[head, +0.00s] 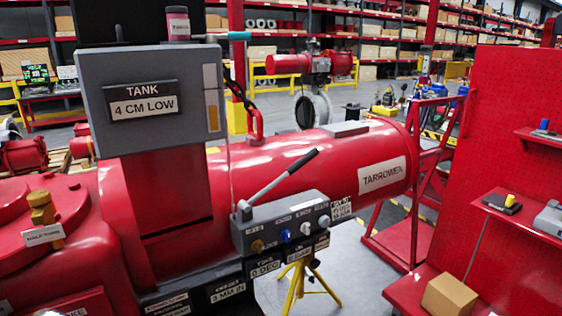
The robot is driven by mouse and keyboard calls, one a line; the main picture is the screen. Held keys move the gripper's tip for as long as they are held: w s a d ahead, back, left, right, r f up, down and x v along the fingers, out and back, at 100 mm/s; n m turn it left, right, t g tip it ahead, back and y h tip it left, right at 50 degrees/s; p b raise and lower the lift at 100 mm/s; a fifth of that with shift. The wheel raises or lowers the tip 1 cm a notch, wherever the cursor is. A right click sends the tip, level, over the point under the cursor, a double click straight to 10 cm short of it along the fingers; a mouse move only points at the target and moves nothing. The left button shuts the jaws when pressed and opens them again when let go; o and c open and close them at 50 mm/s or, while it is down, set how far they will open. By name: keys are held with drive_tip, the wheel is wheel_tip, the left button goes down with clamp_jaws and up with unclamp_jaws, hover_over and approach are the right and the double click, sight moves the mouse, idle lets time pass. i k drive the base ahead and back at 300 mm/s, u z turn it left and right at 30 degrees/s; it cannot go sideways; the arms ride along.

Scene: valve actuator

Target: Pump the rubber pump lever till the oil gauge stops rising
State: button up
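The pump lever (282,180) is a grey rod with a dark rubber grip at its upper end. It slants up to the right from a grey control block (285,225). A grey tank box (150,98) stands at the upper left with a sign (144,98) reading "TANK 4 CM LOW". A narrow upright gauge window (211,111) is on its right front; it looks pale above and tan below, and its exact level is too small to read. My gripper is not in view, and nothing touches the lever.
A large red cylinder (330,160) lies behind the lever. The block carries several knobs, including a blue one (287,236). A yellow tripod (300,285) stands below. A red panel (525,130) with shelves and a cardboard box (449,296) is at the right.

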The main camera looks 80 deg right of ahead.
sight(303, 160)
drive_tip(key=u, duration=1.05)
drive_tip(key=k, duration=2.3)
drive_tip(key=z, duration=1.2)
